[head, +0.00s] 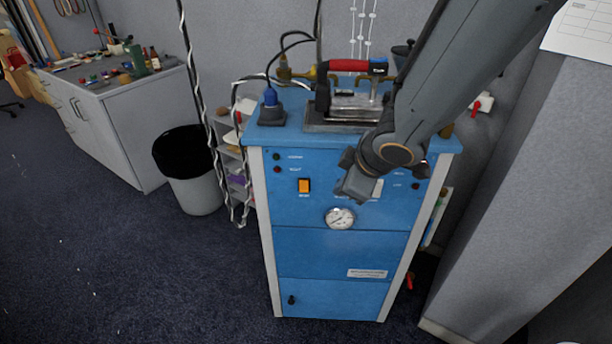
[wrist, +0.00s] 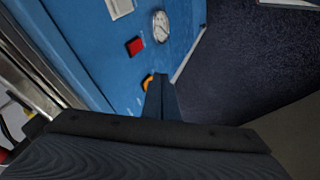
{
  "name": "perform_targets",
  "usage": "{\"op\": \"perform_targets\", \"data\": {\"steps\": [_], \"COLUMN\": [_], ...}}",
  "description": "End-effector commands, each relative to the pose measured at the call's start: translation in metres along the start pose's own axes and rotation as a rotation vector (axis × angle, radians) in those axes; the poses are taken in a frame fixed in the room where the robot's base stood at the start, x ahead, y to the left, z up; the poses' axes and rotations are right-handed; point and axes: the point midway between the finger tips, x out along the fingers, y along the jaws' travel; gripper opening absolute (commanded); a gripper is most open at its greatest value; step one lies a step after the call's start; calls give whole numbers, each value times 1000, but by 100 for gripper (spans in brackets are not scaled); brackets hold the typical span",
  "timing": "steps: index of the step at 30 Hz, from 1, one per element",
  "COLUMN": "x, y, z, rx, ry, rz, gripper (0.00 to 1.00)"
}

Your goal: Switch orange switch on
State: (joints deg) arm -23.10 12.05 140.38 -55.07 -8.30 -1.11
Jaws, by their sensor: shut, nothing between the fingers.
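The orange switch (head: 304,185) is on the upper left of the blue machine's front panel in the head view. It looks lit orange, but I cannot tell its rocker position. In the wrist view the orange switch (wrist: 147,82) is partly hidden behind my fingers. My gripper (head: 352,192) is in front of the panel, to the right of the orange switch and above the gauge. Its fingers are together and empty in the wrist view (wrist: 161,78). I cannot tell how far the fingertips are from the panel.
A red switch (wrist: 134,46) and a white switch (wrist: 120,7) are on the same panel, near a round gauge (head: 340,218). The blue machine (head: 340,255) carries a red-handled iron (head: 350,66) on top. A bin (head: 190,175) stands left; a grey partition (head: 540,180) stands right.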

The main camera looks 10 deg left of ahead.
Motion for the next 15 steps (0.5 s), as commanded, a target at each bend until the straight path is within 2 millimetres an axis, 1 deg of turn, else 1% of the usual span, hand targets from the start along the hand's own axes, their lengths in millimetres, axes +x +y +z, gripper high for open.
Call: {"op": "perform_targets", "data": {"steps": [1,3,5,8,11,15], "x": [-4,-4,-2,8,23,51], "y": [-8,-16,-20,-23,-24,-26], "z": [-19,-34,-41,-44,-45,-47], "rx": [-62,-120,-148,-161,-161,-161], "ry": [38,75,94,102,101,101], "rz": [-21,-38,-47,-51,-51,-52], "gripper": [0,0,0,0,0,0]}}
